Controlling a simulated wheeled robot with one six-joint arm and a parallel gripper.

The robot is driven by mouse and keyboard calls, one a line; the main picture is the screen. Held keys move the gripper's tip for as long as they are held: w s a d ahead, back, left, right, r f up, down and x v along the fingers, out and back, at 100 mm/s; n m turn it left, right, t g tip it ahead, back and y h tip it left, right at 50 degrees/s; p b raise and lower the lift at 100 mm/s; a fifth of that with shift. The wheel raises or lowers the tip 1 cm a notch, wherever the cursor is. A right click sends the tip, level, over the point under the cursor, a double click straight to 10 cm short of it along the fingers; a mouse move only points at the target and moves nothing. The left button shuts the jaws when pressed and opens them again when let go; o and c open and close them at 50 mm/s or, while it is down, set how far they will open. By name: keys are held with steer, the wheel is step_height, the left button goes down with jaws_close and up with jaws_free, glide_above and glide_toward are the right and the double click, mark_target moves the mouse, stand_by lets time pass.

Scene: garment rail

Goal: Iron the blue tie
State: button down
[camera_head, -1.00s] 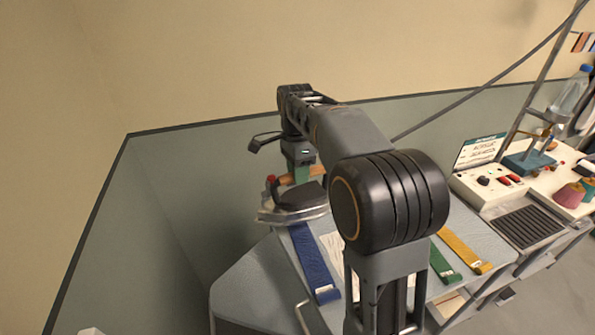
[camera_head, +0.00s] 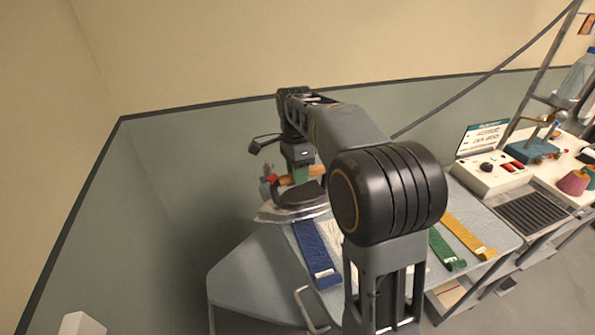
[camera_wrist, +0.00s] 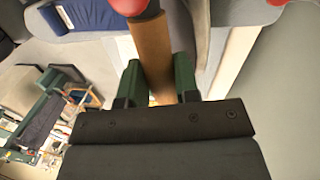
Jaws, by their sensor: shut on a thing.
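The blue tie (camera_head: 316,255) lies flat and lengthwise on the grey ironing surface (camera_head: 245,275), with a pale label near its front end. The iron (camera_head: 291,207) is at the tie's far end, and its body covers that end. I cannot tell whether its soleplate touches the cloth. My gripper (camera_head: 300,172) is shut on the iron's orange-brown handle (camera_wrist: 151,50), which shows between the green fingers in the wrist view. A blue piece with a pale label (camera_wrist: 70,14) shows at the top left there.
A green strip (camera_head: 446,250) and a yellow strip (camera_head: 468,236) lie to the right, beyond my arm. A white control box (camera_head: 492,176) and a dark ribbed grille (camera_head: 531,213) stand further right. A wall panel runs behind.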

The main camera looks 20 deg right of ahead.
steer(key=shift+f+b, duration=0.35)
steer(key=shift+f, duration=0.25)
stand_by(0.9)
steer(key=shift+s, duration=0.1)
